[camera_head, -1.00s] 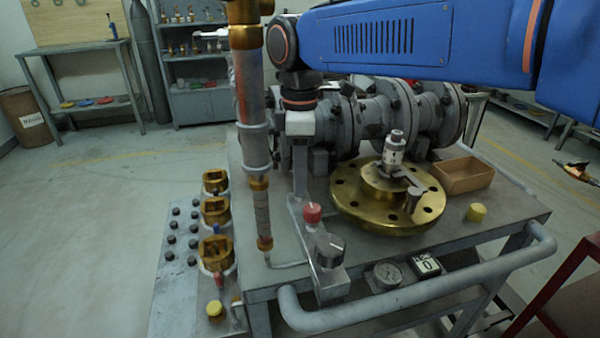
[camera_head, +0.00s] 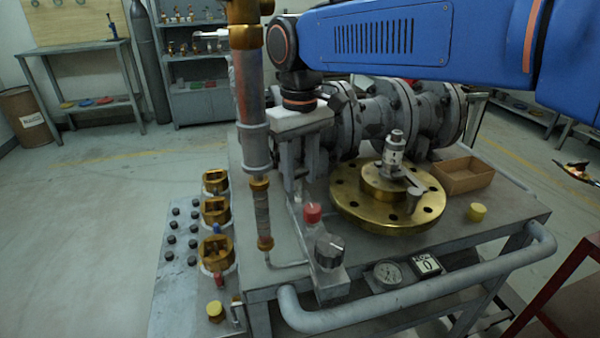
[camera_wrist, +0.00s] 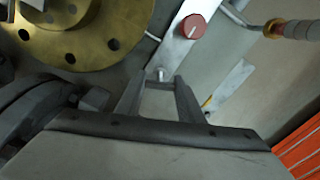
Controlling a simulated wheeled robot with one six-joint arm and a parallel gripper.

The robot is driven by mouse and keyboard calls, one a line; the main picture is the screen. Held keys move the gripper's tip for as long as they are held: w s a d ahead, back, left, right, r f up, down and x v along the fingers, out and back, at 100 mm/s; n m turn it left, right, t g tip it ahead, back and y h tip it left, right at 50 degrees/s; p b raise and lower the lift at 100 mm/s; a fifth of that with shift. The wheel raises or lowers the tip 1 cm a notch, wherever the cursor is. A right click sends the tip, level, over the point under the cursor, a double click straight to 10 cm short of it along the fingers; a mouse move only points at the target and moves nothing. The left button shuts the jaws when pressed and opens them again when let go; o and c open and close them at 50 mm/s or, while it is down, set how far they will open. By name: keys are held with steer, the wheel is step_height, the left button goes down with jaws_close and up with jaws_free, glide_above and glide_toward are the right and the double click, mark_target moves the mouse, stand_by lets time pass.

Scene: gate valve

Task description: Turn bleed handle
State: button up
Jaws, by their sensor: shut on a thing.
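My gripper (camera_head: 303,188) points down over the left part of the cart top, behind the red knob (camera_head: 313,213). In the wrist view its two grey fingers (camera_wrist: 161,84) are shut on a small part at the far end of a pale metal strip. I take this part for the bleed handle (camera_wrist: 162,73); only a short light stub shows and the fingers hide the rest. The red knob, with a white line, also shows in the wrist view (camera_wrist: 191,26), apart from the fingers.
A vertical pipe (camera_head: 252,100) stands close left of my gripper. A brass flange (camera_head: 388,198) with a small valve on top lies to the right. The grey flanged valve body (camera_head: 385,115) is behind. A round gauge (camera_head: 388,273) and a small display (camera_head: 426,265) sit at the front.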

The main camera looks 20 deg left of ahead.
mark_target(300, 172)
steer(key=shift+m, duration=2.2)
steer(key=o, duration=1.1)
steer(key=shift+c, duration=0.2)
step_height(300, 172, up, 18)
steer(key=shift+f, duration=0.25)
